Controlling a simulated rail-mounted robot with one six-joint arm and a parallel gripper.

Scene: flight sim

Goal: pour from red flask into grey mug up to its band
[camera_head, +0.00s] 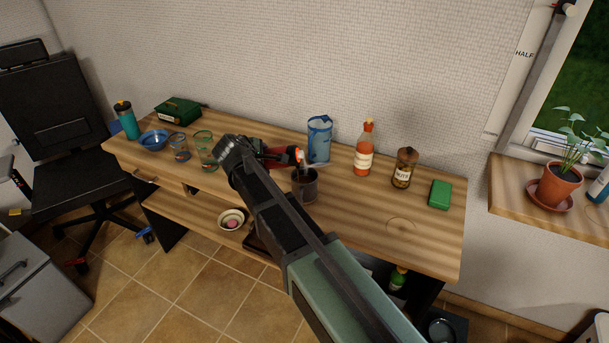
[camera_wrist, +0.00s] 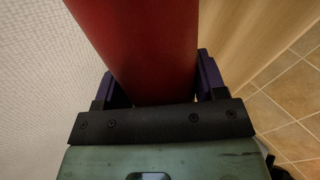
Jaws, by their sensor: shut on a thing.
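The red flask (camera_head: 277,157) is held tilted, close to level, with its orange-rimmed mouth pointing right. A pale streak (camera_head: 303,163) shows at the mouth above the grey mug and looks like liquid, though it is small. The dark grey mug (camera_head: 305,188) stands upright on the workbench just below the mouth. Its band and the level inside cannot be made out. My gripper (camera_head: 256,151) is shut on the flask, left of and above the mug, partly hidden by my arm. In the wrist view the red flask body (camera_wrist: 140,45) fills the space between the jaws (camera_wrist: 158,85).
A blue-patterned clear container (camera_head: 320,138) stands just behind the mug. A sauce bottle (camera_head: 364,152), a brown jar (camera_head: 404,168) and a green box (camera_head: 440,195) stand to the right. Glasses (camera_head: 205,150), a blue bowl (camera_head: 154,140) and a teal tumbler (camera_head: 126,120) are on the left. The front right of the bench is clear.

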